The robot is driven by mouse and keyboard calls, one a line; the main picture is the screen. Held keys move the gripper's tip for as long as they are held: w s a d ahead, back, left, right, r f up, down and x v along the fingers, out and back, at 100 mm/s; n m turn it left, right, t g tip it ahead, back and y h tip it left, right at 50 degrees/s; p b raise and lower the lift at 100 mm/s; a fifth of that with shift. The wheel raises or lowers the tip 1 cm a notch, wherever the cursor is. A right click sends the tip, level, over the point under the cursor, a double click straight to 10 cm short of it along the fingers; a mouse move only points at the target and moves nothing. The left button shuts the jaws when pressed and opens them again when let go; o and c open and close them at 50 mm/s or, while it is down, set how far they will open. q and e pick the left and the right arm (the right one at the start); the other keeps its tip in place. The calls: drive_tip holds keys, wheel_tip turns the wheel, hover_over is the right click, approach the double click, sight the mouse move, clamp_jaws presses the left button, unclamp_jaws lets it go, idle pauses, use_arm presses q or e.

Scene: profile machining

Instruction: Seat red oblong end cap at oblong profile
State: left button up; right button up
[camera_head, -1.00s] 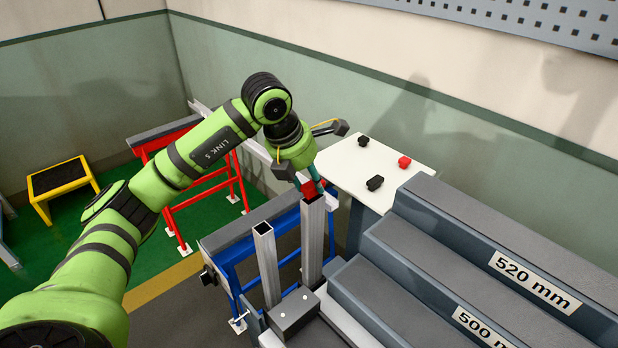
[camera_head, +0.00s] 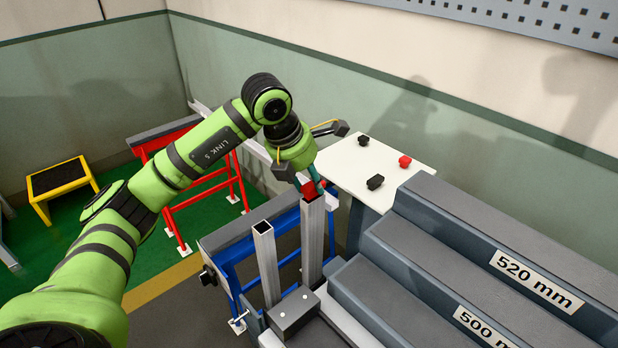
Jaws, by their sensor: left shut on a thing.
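My left gripper (camera_head: 313,182) is shut on a red end cap (camera_head: 309,190) just above the top of an upright aluminium profile (camera_head: 312,240). This profile is the right-hand and wider of two that stand upright. The cap looks to be at or very close to the profile's top end. I cannot tell whether it touches or sits inside, as the fingers partly hide it. The other upright profile (camera_head: 266,262) is narrower and its top is open. My right gripper is not in view.
A white table (camera_head: 345,165) behind holds another red cap (camera_head: 404,161) and two black caps (camera_head: 375,182). Grey steps (camera_head: 480,240) marked 520 mm and 500 mm stand at right. Blue (camera_head: 240,250) and red (camera_head: 195,185) trestles stand at left. A yellow stool (camera_head: 62,187) is farther left.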

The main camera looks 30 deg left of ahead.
use_arm(q)
drive_tip(key=shift+f+b, duration=0.75)
drive_tip(key=shift+f, duration=0.3)
drive_tip(key=shift+s+r, duration=0.1)
drive_tip(key=o, duration=0.8)
drive_tip(key=shift+o, duration=0.2)
drive_tip(key=v, duration=1.2)
